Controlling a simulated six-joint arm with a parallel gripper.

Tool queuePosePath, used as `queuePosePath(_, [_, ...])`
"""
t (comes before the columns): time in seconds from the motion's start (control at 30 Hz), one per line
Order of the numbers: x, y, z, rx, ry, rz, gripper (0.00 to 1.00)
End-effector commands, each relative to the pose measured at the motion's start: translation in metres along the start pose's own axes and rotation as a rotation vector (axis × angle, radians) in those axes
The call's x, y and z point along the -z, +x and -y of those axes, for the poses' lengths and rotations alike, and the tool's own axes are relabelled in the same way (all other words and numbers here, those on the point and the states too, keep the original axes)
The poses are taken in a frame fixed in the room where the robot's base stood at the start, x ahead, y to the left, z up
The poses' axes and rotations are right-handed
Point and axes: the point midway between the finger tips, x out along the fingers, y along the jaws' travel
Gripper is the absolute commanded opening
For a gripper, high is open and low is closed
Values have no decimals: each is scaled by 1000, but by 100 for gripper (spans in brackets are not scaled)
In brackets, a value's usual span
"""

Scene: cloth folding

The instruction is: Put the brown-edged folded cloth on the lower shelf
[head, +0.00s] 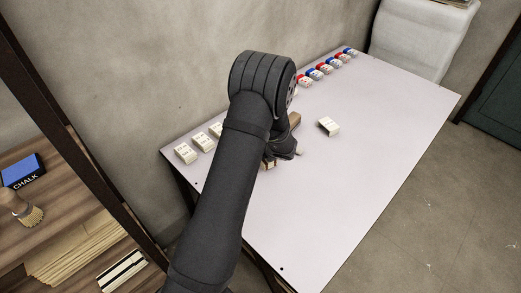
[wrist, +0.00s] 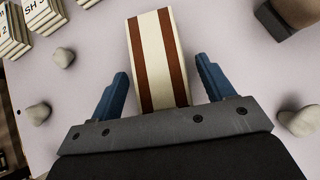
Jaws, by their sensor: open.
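The brown-edged folded cloth (wrist: 157,58) is a cream strip with two brown stripes along its long sides. In the wrist view it lies on the table between the fingers of my gripper (wrist: 161,75). The blue fingers are apart, one on each side of the cloth, with a visible gap on both sides. In the head view my black arm covers most of the gripper and the cloth. A shelf unit with wooden boards (head: 75,215) stands at the left of the head view; I cannot tell which board is the lower shelf.
Red and blue topped items (head: 318,75) line the back. The shelf holds a chalk box (head: 23,172). The right tabletop is clear.

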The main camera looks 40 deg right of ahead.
Motion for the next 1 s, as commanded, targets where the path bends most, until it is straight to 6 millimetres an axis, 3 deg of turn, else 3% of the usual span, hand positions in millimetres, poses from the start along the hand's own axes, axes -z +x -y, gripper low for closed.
queuePosePath(0.7, [-1, -143, 5, 3, 0, 2, 74])
queuePosePath(1.0, [-1, -169, 4, 1, 0, 1, 78])
